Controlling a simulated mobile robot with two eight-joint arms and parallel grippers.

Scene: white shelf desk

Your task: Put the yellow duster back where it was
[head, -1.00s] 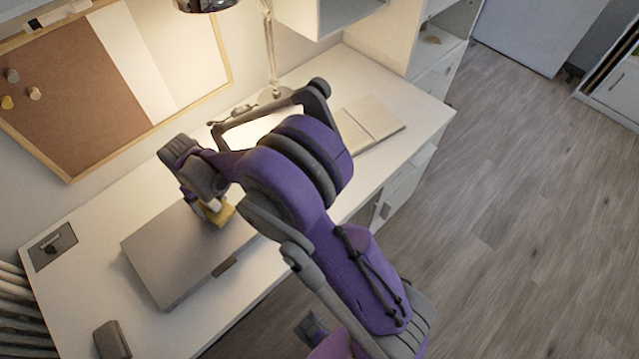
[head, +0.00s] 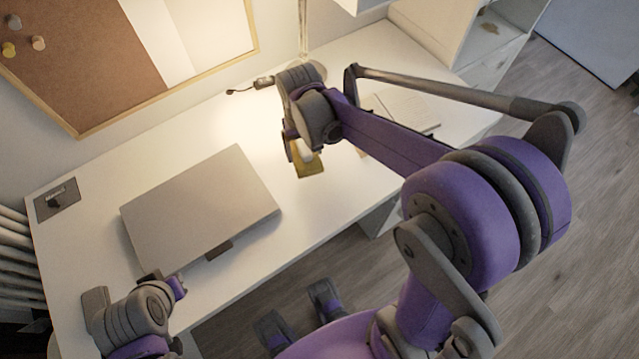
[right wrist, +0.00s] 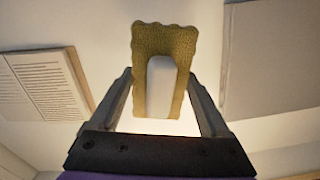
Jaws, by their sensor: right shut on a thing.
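The yellow duster (head: 309,169) has a yellow fabric pad and a pale handle. In the head view it hangs under my right gripper (head: 302,148), to the right of the laptop and above the white desk. My right gripper is shut on the duster; the right wrist view shows the yellow pad (right wrist: 165,42) beyond the fingers, with the pale handle (right wrist: 161,88) between them. My left gripper (head: 128,312) is at the desk's front left, low in the head view; its fingers are not clear.
A closed grey laptop (head: 197,208) lies on the white desk (head: 330,215). An open book (head: 408,112) lies further right, partly behind my right arm; it also shows in the right wrist view (right wrist: 45,85). A lamp stand (head: 303,35) and corkboard (head: 90,60) are at the back.

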